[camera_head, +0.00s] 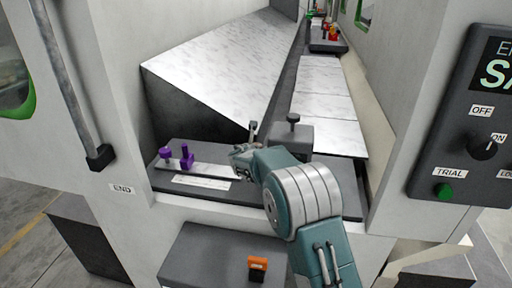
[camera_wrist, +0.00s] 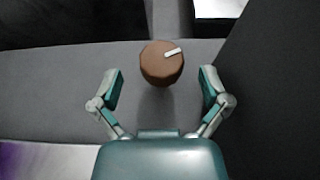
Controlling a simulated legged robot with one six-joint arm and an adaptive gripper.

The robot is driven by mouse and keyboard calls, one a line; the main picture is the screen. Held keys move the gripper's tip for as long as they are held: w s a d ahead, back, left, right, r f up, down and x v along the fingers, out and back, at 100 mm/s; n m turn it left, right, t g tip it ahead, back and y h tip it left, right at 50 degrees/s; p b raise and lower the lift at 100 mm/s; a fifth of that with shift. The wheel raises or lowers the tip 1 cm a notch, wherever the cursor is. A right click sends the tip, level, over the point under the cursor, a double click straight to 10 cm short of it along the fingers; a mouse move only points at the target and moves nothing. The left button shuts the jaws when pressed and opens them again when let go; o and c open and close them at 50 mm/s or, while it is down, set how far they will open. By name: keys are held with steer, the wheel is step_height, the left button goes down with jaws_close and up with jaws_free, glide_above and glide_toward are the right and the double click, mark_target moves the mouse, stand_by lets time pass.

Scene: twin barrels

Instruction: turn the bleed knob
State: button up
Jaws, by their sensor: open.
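In the wrist view a round brown knob (camera_wrist: 160,68) with a white pointer mark stands out from a grey surface. The pointer mark is aimed to the upper right. My gripper (camera_wrist: 161,75) is open, with one finger on each side of the knob in the picture and a clear gap on both sides. I cannot tell how far the fingertips are from it in depth. In the head view my gripper (camera_head: 246,141) is over the dark ledge, and I cannot make out the brown knob there.
A dark T-shaped handle (camera_head: 293,118) on a grey block stands just behind my arm. Purple fittings (camera_head: 178,157) are on the ledge to the left. An orange switch (camera_head: 257,267) is below. A control panel (camera_head: 470,120) is at the right.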

steer(key=shift+x, duration=1.55)
steer(key=c, duration=1.2)
